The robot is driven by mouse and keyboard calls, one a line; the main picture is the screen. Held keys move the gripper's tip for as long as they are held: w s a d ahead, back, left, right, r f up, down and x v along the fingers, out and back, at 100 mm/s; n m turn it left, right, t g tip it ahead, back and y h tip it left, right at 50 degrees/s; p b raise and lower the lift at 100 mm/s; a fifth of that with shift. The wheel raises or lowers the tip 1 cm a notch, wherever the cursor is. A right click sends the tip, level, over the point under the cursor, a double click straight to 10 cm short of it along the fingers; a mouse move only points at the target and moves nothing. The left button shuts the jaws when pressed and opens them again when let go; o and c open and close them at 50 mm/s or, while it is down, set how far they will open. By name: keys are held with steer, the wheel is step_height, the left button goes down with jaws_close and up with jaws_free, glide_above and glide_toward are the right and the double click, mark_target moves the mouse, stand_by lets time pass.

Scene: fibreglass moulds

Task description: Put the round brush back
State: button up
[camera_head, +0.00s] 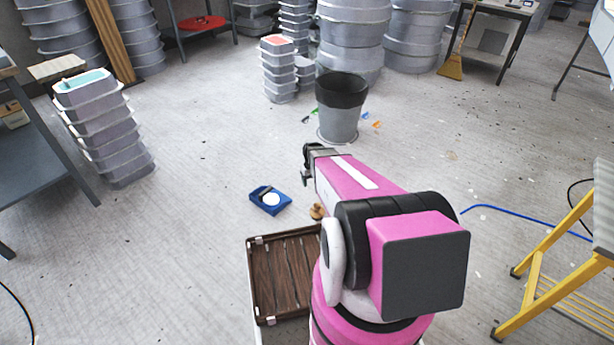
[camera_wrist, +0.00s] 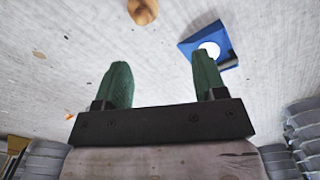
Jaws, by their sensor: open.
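A small round brown wooden piece, probably the round brush (camera_head: 317,211), lies on the floor, partly hidden behind my arm. It also shows at the top edge of the wrist view (camera_wrist: 143,10), cut off by the frame. A blue tray (camera_head: 256,201) with a white disc and a dark bar lies just left of it on the floor. The tray shows in the wrist view (camera_wrist: 188,47) near the right finger. My gripper (camera_wrist: 162,75) has its green fingers wide apart with nothing between them. In the head view my gripper (camera_head: 310,163) is beyond both things, above the floor.
A brown slatted wooden tray (camera_head: 285,275) is close in front. A grey bin (camera_head: 340,122) stands ahead, with small coloured scraps around it. Stacked grey moulds (camera_head: 105,135) stand left, and a yellow step ladder (camera_head: 555,260) right. The floor between is mostly clear.

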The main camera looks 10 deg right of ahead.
steer(key=s+a+r+m, duration=0.1)
steer(key=s+a+r, duration=0.2)
steer(key=s+r, duration=0.5)
steer(key=s+a+r, duration=0.4)
steer(key=s+r, duration=0.4)
steer(key=r, duration=0.6)
steer(key=shift+s+a+r+m, duration=0.15)
steer(key=shift+s+r+m, duration=0.05)
steer(key=shift+s+m, duration=0.2)
